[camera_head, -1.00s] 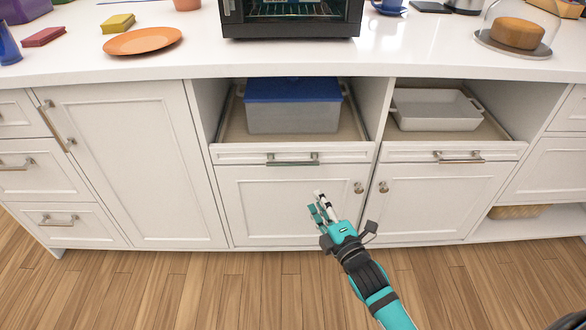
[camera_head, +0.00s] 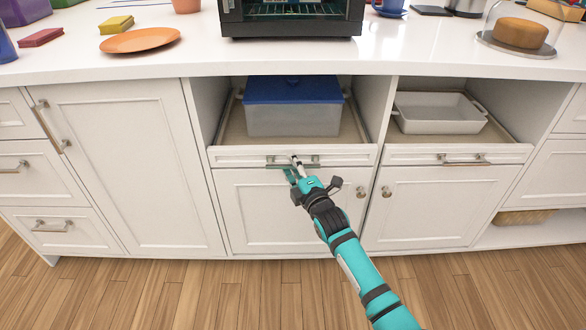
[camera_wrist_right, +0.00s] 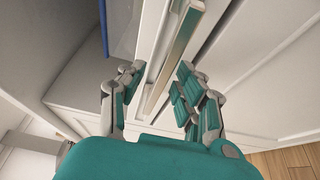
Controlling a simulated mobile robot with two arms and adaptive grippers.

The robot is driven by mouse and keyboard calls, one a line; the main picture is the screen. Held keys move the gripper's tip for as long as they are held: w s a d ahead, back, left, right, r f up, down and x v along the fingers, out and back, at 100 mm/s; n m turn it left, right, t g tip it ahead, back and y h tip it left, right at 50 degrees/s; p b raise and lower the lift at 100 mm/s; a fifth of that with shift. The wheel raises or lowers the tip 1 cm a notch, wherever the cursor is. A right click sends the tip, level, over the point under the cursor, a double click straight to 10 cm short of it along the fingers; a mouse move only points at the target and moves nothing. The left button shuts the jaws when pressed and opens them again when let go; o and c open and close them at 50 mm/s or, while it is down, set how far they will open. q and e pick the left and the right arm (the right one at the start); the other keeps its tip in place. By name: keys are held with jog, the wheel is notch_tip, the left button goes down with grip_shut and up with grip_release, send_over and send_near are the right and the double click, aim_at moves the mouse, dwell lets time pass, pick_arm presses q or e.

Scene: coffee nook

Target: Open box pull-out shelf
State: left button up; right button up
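The box pull-out shelf (camera_head: 228,157) is in the left open bay of the cabinet, with its front flush under the counter. A clear box with a blue lid (camera_head: 293,118) stands on it. Its metal bar handle (camera_head: 312,161) is on the front panel. My right gripper (camera_head: 296,170) is at this handle. In the right wrist view the handle (camera_wrist_right: 172,62) runs between the two spread fingers of the gripper (camera_wrist_right: 155,95), with gaps visible on both sides. My left gripper is not in the frames.
A second pull-out shelf (camera_head: 455,150) with a white tray (camera_head: 438,113) is to the right. Door knobs (camera_head: 361,192) sit below the shelf fronts. An oven (camera_head: 290,18) stands on the counter above. The wooden floor (camera_head: 200,300) in front is clear.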

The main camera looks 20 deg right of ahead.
jog(key=shift+w, duration=0.1)
jog(key=shift+c, duration=0.3)
grip_shut()
